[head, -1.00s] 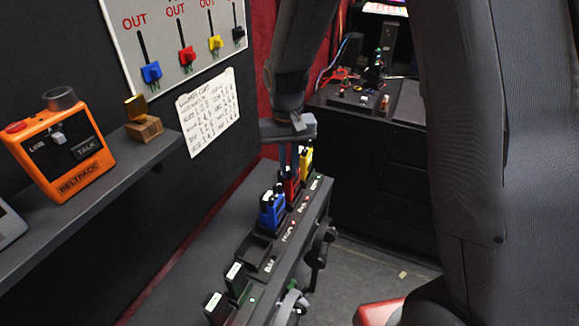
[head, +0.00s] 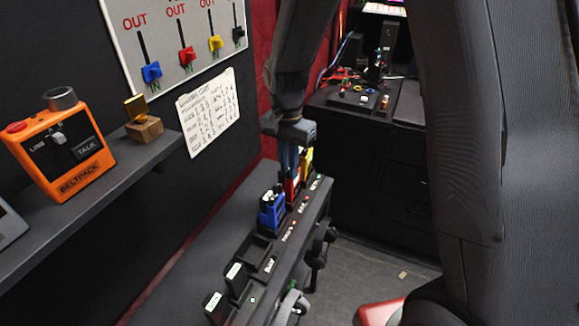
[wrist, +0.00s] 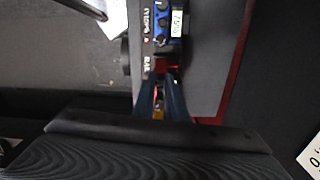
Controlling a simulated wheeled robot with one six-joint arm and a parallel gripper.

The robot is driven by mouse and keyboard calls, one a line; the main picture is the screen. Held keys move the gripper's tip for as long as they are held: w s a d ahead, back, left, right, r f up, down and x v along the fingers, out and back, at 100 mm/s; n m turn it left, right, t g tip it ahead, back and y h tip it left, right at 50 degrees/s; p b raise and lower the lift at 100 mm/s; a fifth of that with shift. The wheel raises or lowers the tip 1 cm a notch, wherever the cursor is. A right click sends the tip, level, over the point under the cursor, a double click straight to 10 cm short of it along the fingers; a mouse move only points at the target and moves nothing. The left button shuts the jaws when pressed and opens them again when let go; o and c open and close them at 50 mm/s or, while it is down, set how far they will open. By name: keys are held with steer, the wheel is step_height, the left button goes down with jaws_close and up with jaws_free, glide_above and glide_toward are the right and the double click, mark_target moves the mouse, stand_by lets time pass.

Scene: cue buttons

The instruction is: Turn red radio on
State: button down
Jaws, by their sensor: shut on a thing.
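The red radio (head: 293,188) stands in the charger rack (head: 262,268) between the blue radio (head: 271,210) and the yellow radio (head: 307,160). My gripper (head: 289,172) points down from above, its dark fingers shut on the upper part of the red radio and hiding much of it. In the wrist view, my gripper (wrist: 160,85) has a finger on each side, with the red radio (wrist: 166,66) at their tips. The blue radio (wrist: 163,28) shows beyond it. The red radio's knob is too hidden to tell its position.
Black radios (head: 236,276) stand at the near end of the rack, beside an empty slot. An orange beltpack (head: 62,150) sits on the left shelf. A board with coloured sliders (head: 185,45) and a paper list (head: 208,112) hang on the wall.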

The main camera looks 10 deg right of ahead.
steer(key=shift+m, duration=1)
steer(key=c, duration=1.8)
jaws_free()
steer(key=shift+o, duration=0.2)
steer(key=shift+r, duration=0.15)
steer(key=shift+r+b, duration=1.45)
steer(key=shift+r, duration=2.3)
